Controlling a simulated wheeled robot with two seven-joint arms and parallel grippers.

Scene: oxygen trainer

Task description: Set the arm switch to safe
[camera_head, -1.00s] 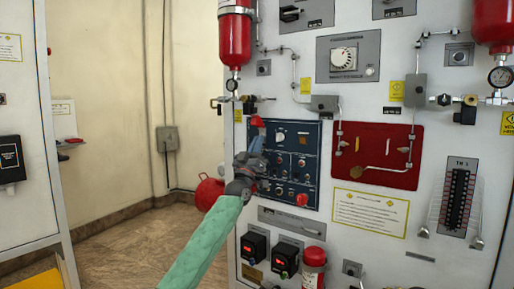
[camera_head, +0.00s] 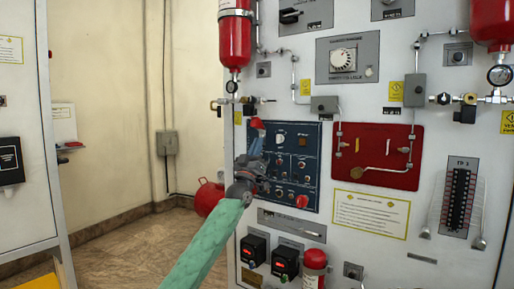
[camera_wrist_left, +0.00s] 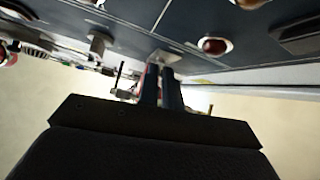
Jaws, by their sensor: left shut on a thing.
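The dark blue control panel (camera_head: 307,150) is on the white cabinet front, with several small switches and knobs. My left gripper (camera_head: 257,138) is at the panel's upper left corner. A red piece (camera_head: 257,123), perhaps a switch cover, shows right at its fingertips. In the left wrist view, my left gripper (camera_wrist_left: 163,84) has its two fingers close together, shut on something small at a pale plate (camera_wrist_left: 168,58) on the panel. The fingers hide the held part, likely the arm switch, so its position cannot be read. My right gripper is not in view.
A red knob (camera_head: 302,201) sits at the panel's lower right. A red board (camera_head: 376,156) with pipes is to the right. A red cylinder (camera_head: 235,40) and gauge hang above. A red round tank (camera_head: 208,197) stands behind my arm. The floor at left is clear.

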